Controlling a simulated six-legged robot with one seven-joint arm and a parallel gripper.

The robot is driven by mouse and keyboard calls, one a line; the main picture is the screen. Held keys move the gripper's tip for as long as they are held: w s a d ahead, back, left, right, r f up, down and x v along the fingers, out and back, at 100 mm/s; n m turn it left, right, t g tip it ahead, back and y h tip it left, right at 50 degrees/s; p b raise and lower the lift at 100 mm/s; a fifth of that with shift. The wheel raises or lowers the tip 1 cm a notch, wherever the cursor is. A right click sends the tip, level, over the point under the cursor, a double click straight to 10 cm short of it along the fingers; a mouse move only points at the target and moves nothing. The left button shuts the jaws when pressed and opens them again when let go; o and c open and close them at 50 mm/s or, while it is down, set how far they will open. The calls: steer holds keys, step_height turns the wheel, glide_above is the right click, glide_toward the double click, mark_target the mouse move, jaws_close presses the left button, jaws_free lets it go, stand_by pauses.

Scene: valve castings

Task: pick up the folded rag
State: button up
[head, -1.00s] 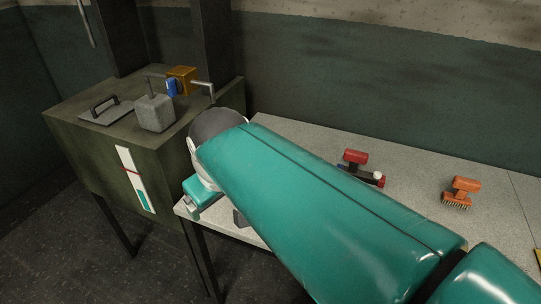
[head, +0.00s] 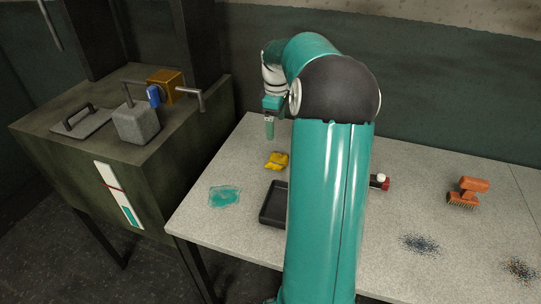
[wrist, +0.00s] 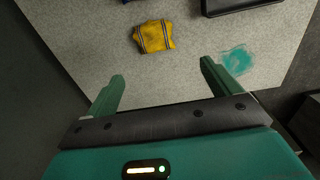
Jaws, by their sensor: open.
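The folded rag (head: 277,161) is yellow and lies on the light speckled table. In the wrist view the rag (wrist: 154,36) shows dark stripes and lies beyond my fingertips, between their lines and nearer the left one. My gripper (head: 269,130) is above the table, behind the rag in the head view. In the wrist view my gripper (wrist: 162,72) has its two green fingers wide apart with nothing between them. The rag is apart from both fingers.
A black tray (head: 272,204) stands near the rag, partly hidden by my arm. A teal spill (head: 224,196) is left of it. An orange brush (head: 467,192) and dark speckled patches (head: 419,244) lie to the right. A green cabinet (head: 75,165) stands at left.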

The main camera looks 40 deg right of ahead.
step_height(320, 180, down, 4)
steer(key=d+r, duration=0.1)
steer(key=d, duration=0.1)
glide_above(278, 157)
step_height(278, 157, down, 6)
steer(key=shift+f, duration=0.1)
steer(key=shift+s+a+f, duration=0.15)
steer(key=shift+s+a, duration=0.05)
steer(key=shift+w+d+f, duration=0.15)
steer(key=shift+d+f, duration=0.05)
steer(key=shift+f, duration=2.65)
steer(key=c, duration=1.1)
steer(key=shift+o, duration=0.2)
steer(key=shift+r, duration=0.1)
